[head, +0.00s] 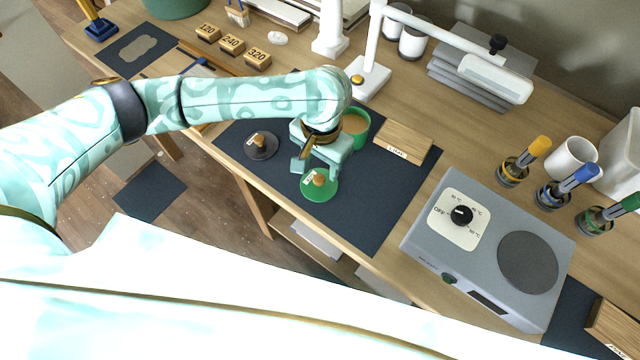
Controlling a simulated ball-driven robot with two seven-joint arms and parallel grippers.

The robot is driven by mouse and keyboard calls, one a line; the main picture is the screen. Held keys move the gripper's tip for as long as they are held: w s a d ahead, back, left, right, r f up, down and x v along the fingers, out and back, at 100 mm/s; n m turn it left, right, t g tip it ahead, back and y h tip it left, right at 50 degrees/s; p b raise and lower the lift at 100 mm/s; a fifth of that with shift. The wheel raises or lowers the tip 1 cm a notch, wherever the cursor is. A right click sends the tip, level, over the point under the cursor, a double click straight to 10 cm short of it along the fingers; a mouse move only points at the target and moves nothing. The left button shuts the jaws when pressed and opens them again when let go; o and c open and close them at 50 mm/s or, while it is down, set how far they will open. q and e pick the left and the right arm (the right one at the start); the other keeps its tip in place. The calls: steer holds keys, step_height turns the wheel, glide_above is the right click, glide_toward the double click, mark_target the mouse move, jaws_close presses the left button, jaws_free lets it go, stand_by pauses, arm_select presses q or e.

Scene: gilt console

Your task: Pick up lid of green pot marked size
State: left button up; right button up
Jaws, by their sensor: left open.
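The green lid (312,188) with a small wooden knob and a tag lies on the dark mat (345,212), near the table's front edge. My left gripper (316,172) is open right over the lid, its fingers near the knob; I cannot tell whether they touch it. The green pot (361,131) stands open just behind the gripper, partly hidden by it, with a tan content showing. A dark grey lid (261,146) with a similar knob lies to the left. My right gripper is not in view.
A wooden block with a label (404,140) lies right of the pot. A grey hot plate (490,245) stands on the right. A white lamp (450,40) reaches over the back. Jars with coloured brushes (513,172) stand at the right. The mat's front right part is clear.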

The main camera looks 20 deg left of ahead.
mark_target(319, 178)
arm_select(q)
steer(key=shift+f, duration=0.65)
steer(key=f+b, duration=0.2)
steer(key=f, duration=0.1)
steer(key=f+b, duration=0.1)
steer(key=shift+a+f+b, duration=0.25)
steer(key=shift+f+b, duration=0.05)
steer(key=shift+r, duration=0.15)
steer(key=c, duration=1.1)
